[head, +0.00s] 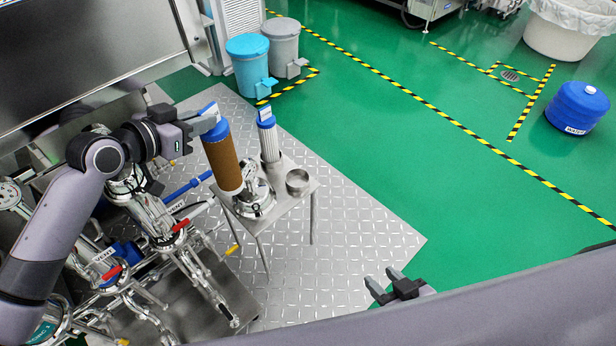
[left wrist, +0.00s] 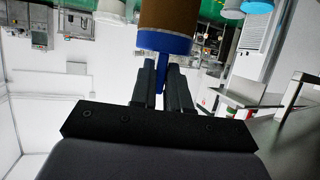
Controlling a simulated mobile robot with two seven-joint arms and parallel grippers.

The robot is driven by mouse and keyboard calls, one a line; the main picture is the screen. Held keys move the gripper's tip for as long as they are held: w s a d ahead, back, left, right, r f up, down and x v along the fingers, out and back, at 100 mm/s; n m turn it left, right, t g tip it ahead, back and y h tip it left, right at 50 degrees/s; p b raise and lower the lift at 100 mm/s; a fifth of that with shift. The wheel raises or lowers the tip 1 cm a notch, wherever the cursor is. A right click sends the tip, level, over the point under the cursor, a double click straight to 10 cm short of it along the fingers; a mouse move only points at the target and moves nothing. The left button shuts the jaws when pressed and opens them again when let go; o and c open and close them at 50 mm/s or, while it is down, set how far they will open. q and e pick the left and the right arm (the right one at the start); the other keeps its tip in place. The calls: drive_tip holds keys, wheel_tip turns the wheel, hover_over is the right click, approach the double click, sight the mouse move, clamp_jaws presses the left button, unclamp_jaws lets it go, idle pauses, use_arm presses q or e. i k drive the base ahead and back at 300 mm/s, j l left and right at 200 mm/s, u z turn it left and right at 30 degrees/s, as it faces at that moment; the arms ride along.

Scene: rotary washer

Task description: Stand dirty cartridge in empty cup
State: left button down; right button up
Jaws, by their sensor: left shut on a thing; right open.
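The dirty cartridge (head: 222,160) is a brown cylinder with a blue top. My left gripper (head: 210,124) is shut on its blue top end, and it hangs nearly upright, slightly tilted, over the left part of the small metal stand. In the left wrist view the fingers (left wrist: 163,88) close around the narrow blue stem (left wrist: 161,70), with the brown body (left wrist: 168,15) beyond. The empty cup (head: 298,180) is a small open metal cup at the stand's right side, apart from the cartridge. My right gripper (head: 396,284) is open and empty at lower right, away from the stand.
A white cartridge (head: 268,140) with a blue cap stands upright at the back of the stand (head: 282,207). A round metal fitting (head: 256,203) is at its front left. Pipes and valves (head: 150,225) crowd the left.

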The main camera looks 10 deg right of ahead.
sight(298, 183)
drive_tip(key=i+l, duration=0.2)
drive_tip(key=l, duration=0.2)
drive_tip(key=i+l, duration=0.25)
drive_tip(key=l, duration=0.15)
drive_tip(key=i+l, duration=0.2)
drive_tip(key=l, duration=0.25)
